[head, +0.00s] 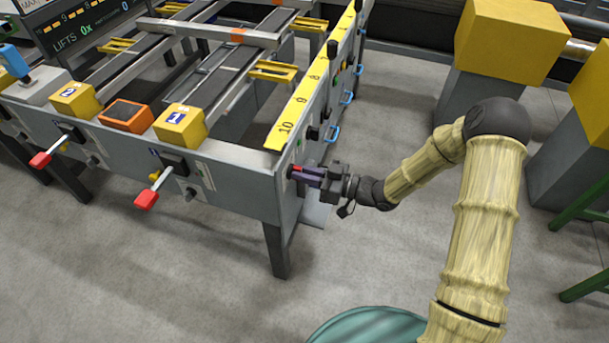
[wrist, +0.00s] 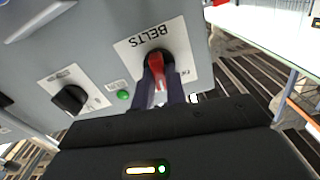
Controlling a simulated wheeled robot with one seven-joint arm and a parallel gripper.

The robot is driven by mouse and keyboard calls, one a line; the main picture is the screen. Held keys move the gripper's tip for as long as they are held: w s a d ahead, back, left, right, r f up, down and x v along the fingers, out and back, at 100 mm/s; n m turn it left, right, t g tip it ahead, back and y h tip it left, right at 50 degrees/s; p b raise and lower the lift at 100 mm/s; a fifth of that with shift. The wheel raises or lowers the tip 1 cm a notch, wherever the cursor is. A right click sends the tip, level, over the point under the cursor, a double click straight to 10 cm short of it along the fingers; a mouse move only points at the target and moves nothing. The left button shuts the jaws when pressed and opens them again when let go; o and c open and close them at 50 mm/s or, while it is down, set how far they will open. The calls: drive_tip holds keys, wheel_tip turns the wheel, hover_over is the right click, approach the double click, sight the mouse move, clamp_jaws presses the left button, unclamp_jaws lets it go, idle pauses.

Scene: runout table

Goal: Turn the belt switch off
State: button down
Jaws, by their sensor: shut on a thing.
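The belt switch (wrist: 156,66) is a red handle on a dark round base, on a white plate (wrist: 126,48) lettered BELTS, seen upside down in the wrist view. My gripper (wrist: 160,82) has its two dark purple fingers on either side of the red handle and is shut on it. In the head view my gripper (head: 307,176) reaches the right end panel of the table, near its corner. Only a bit of red (head: 297,168) shows there; the fingers hide most of the switch. Any on and off marks are too small to read.
A black knob (wrist: 70,99) and a green button (wrist: 123,95) sit beside the switch plate. Red-handled levers (head: 147,199) stick out of the table's front. Blue handles (head: 333,133) line the end panel. Yellow blocks on grey stands (head: 505,40) stand at right. Bare floor lies between.

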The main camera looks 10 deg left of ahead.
drive_tip(key=n+b, duration=0.3)
drive_tip(key=n, duration=0.2)
drive_tip(key=n+b, duration=0.4)
drive_tip(key=n, duration=0.1)
drive_tip(key=shift+s+f+n, duration=0.15)
drive_tip(key=shift+f+n, duration=0.05)
drive_tip(key=shift+n, duration=0.1)
idle(0.4)
drive_tip(key=c, duration=1.4)
unclamp_jaws()
drive_tip(key=shift+r, duration=0.1)
drive_tip(key=shift+c, duration=0.2)
drive_tip(key=shift+d, duration=0.1)
drive_tip(key=s+d+p, duration=0.1)
drive_tip(key=d+p, duration=0.1)
drive_tip(key=d, duration=1.5)
drive_tip(key=shift+s+d+p, duration=0.15)
drive_tip(key=shift+s+p, duration=0.05)
drive_tip(key=shift+p, duration=0.15)
